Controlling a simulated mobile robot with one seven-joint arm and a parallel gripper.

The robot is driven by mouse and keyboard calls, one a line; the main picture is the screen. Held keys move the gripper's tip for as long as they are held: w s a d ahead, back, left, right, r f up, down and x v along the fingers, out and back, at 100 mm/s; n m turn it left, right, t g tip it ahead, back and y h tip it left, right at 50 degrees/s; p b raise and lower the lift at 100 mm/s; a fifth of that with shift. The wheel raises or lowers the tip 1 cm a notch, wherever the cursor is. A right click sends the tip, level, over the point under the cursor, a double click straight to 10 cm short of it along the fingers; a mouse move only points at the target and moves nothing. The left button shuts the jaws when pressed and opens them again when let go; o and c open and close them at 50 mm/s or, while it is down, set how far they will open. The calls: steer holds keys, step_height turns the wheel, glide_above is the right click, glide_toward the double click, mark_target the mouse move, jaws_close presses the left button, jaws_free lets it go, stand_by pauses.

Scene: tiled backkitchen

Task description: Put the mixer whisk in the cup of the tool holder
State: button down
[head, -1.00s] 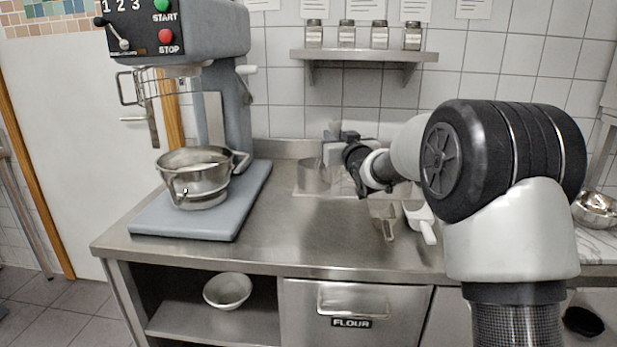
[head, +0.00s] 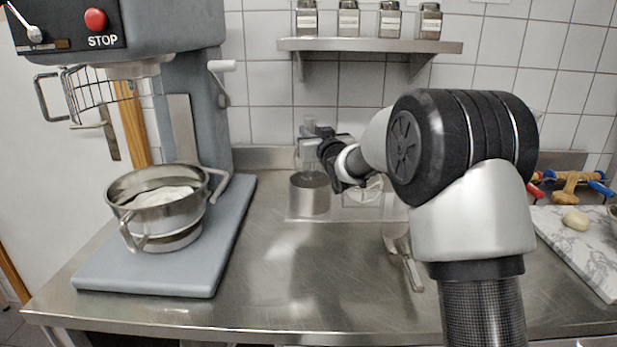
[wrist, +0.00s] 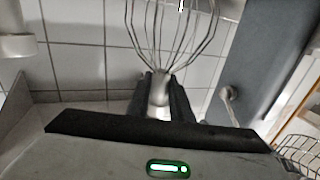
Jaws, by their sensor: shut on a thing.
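My gripper (head: 310,143) is shut on the mixer whisk. In the wrist view, my fingers (wrist: 160,95) close around the whisk's hub, and its wire loops (wrist: 172,25) spread out beyond the fingertips. In the head view, the whisk (head: 309,162) hangs pale and thin below my gripper, wires down. It is over the grey metal cup (head: 310,197) of the tool holder, at the back of the steel counter. I cannot tell whether the wire ends are inside the cup. The holder's flat base (head: 318,218) shows in front of the cup.
A mixer (head: 200,120) with a steel bowl (head: 158,212) stands at left, its wire guard (head: 95,90) above. A shelf with jars (head: 370,45) is on the back wall. A scoop (head: 403,262) lies mid-counter; a marble board (head: 575,245) is at right. The front-left counter is clear.

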step_height(320, 180, down, 8)
steer(key=shift+b, duration=0.7)
steer(key=shift+r, duration=0.1)
steer(key=c, duration=1.6)
jaws_free()
